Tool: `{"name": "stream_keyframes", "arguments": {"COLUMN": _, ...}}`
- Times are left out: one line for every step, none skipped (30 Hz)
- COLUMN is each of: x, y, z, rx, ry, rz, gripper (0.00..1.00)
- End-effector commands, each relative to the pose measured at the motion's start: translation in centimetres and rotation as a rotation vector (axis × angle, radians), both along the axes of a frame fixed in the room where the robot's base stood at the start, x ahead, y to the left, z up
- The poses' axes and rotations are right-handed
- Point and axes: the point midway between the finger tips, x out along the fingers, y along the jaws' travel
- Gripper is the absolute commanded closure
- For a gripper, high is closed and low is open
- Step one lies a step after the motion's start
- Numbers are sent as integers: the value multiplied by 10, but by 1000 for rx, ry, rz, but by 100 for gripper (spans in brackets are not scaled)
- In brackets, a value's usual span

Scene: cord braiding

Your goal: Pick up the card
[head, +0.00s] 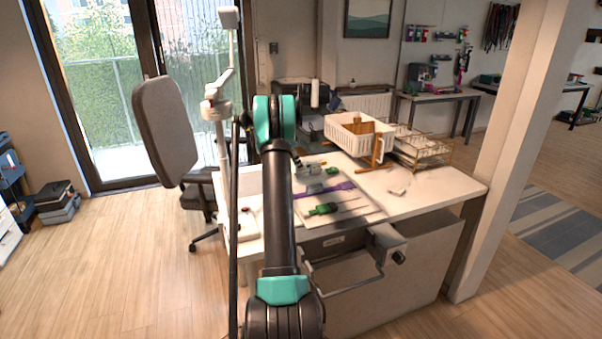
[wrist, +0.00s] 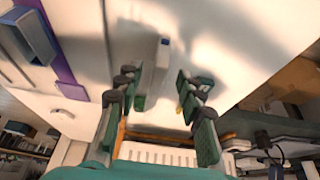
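My gripper (wrist: 160,92) is open in the wrist view, its two green-padded fingers apart with nothing held between them. A small pale, narrow piece with a blue end (wrist: 161,56) shows on the white table beyond the fingertips, roughly in line with the gap. I cannot tell whether it is the card. In the head view a small whitish item (head: 397,190) lies on the right part of the table, and it may be the same piece. My arm crosses the middle of the head view, and my gripper cannot be made out there.
The white table (head: 440,190) holds a white basket (head: 350,136), a wire rack (head: 422,150), a purple strip (head: 325,190) and a green-handled tool (head: 322,209). A pale pillar (head: 505,140) rises at the table's right end.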

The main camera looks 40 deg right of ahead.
Motion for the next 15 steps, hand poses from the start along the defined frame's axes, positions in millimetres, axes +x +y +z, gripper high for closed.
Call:
{"name": "stream_keyframes", "arguments": {"x": -1, "y": -2, "z": -6, "rx": 0, "ry": 0, "rz": -1, "gripper": 62}}
{"name": "stream_keyframes", "arguments": {"x": -1, "y": -4, "z": -9, "rx": 0, "ry": 0, "rz": -1, "gripper": 62}}
{"name": "stream_keyframes", "arguments": {"x": -2, "y": -6, "z": -14, "rx": 0, "ry": 0, "rz": -1, "gripper": 62}}
{"name": "stream_keyframes", "arguments": {"x": -2, "y": -8, "z": -18, "rx": 0, "ry": 0, "rz": -1, "gripper": 62}}
{"name": "stream_keyframes", "arguments": {"x": -3, "y": -9, "z": -23, "rx": 0, "ry": 0, "rz": -1, "gripper": 62}}
{"name": "stream_keyframes", "arguments": {"x": -4, "y": -12, "z": -28, "rx": 0, "ry": 0, "rz": -1, "gripper": 62}}
{"name": "stream_keyframes", "arguments": {"x": -4, "y": -13, "z": -32, "rx": 0, "ry": 0, "rz": -1, "gripper": 62}}
{"name": "stream_keyframes", "arguments": {"x": -4, "y": -15, "z": -35, "rx": 0, "ry": 1, "rz": -1, "gripper": 62}}
{"name": "stream_keyframes", "arguments": {"x": -5, "y": -16, "z": -38, "rx": 0, "ry": 0, "rz": -1, "gripper": 62}}
{"name": "stream_keyframes", "arguments": {"x": -5, "y": -17, "z": -40, "rx": 0, "ry": 0, "rz": -1, "gripper": 62}}
{"name": "stream_keyframes", "arguments": {"x": -5, "y": -17, "z": -41, "rx": 0, "ry": 0, "rz": -1, "gripper": 62}}
{"name": "stream_keyframes", "arguments": {"x": -5, "y": -17, "z": -42, "rx": 0, "ry": 0, "rz": -1, "gripper": 62}}
{"name": "stream_keyframes", "arguments": {"x": -5, "y": -17, "z": -42, "rx": 0, "ry": 0, "rz": -1, "gripper": 62}}
{"name": "stream_keyframes", "arguments": {"x": -5, "y": -17, "z": -42, "rx": 0, "ry": 0, "rz": -1, "gripper": 62}}
{"name": "stream_keyframes", "arguments": {"x": -5, "y": -17, "z": -41, "rx": 0, "ry": 0, "rz": -1, "gripper": 62}}
